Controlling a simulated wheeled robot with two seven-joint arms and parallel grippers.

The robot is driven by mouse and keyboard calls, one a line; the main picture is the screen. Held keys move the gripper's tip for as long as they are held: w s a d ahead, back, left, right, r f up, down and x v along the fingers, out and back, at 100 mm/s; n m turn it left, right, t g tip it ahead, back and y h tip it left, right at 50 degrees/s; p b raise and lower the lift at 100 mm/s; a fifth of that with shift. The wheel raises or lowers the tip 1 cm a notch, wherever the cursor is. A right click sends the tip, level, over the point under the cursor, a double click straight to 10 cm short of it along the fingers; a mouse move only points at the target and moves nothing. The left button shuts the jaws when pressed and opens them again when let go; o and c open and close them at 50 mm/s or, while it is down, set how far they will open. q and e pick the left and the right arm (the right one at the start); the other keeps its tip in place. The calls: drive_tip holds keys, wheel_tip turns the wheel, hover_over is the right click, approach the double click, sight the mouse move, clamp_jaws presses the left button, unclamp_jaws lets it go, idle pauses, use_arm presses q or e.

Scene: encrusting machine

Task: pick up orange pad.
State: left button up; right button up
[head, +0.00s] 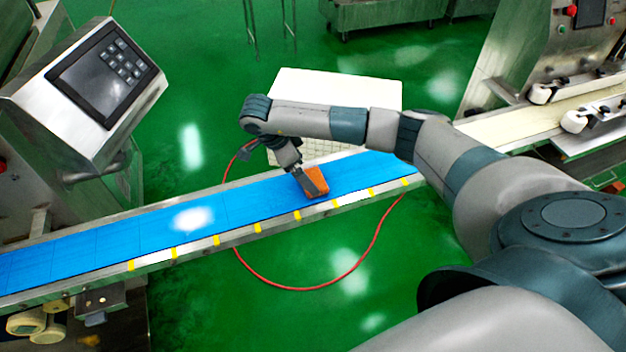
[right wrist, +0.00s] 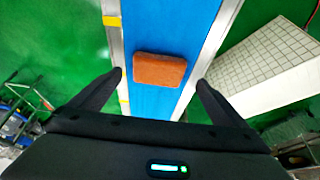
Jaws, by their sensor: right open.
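The orange pad (head: 316,181) is a small block lying on the blue conveyor belt (head: 240,207). My right gripper (head: 312,186) is over the pad in the head view and hides part of it. In the right wrist view the orange pad (right wrist: 159,69) lies on the belt, ahead of and between the two spread dark fingers. My right gripper (right wrist: 160,78) is open and empty, with clear gaps on both sides of the pad. I cannot tell its exact height above the belt. My left gripper does not show.
A control panel box (head: 100,70) stands over the belt at the left. A white crate (head: 340,88) stands behind the belt. A red hose (head: 300,289) lies on the green floor. Metal machinery (head: 545,60) stands at the right. The belt left of the pad is clear.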

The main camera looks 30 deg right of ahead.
sight(313, 179)
drive_tip(key=shift+s+d+f+p, duration=0.25)
drive_tip(key=shift+d+f+p, duration=0.15)
drive_tip(key=shift+f, duration=0.25)
drive_tip(key=shift+s+d+f+p, duration=0.2)
drive_tip(key=shift+d+f+p, duration=0.15)
drive_tip(key=shift+f, duration=0.25)
drive_tip(key=shift+d+f, duration=0.15)
drive_tip(key=shift+f, duration=0.35)
drive_tip(key=c, duration=1.1)
